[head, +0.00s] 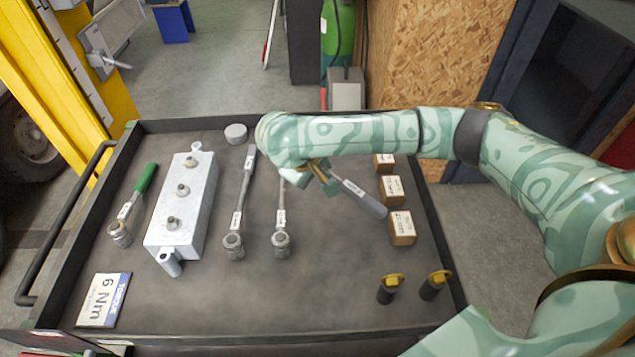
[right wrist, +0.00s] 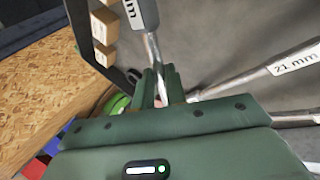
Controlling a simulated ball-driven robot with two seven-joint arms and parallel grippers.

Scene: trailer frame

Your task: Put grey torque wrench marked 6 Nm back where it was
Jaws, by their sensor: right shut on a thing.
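My right gripper (head: 322,178) is shut on the shaft of a grey-handled tool (head: 362,199) over the right middle of the cart. Its handle points down and right; its other end is hidden by my gripper and arm. In the right wrist view the shaft (right wrist: 152,50) runs between the jaws (right wrist: 160,90), and the handle bears a partly cut-off label, so I cannot confirm 6 Nm. A card reading "6 Nm" (head: 104,300) lies at the cart's front left, with bare surface to its right. My left gripper is not in view.
The cart (head: 270,312) has a raised rim. It holds a green-handled tool (head: 141,190), a metal block (head: 187,212), two socket wrenches (head: 239,205) (head: 281,220), a round grey piece (head: 236,133), small labelled boxes (head: 402,228) and two yellow-topped black pieces (head: 389,288) (head: 435,284).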

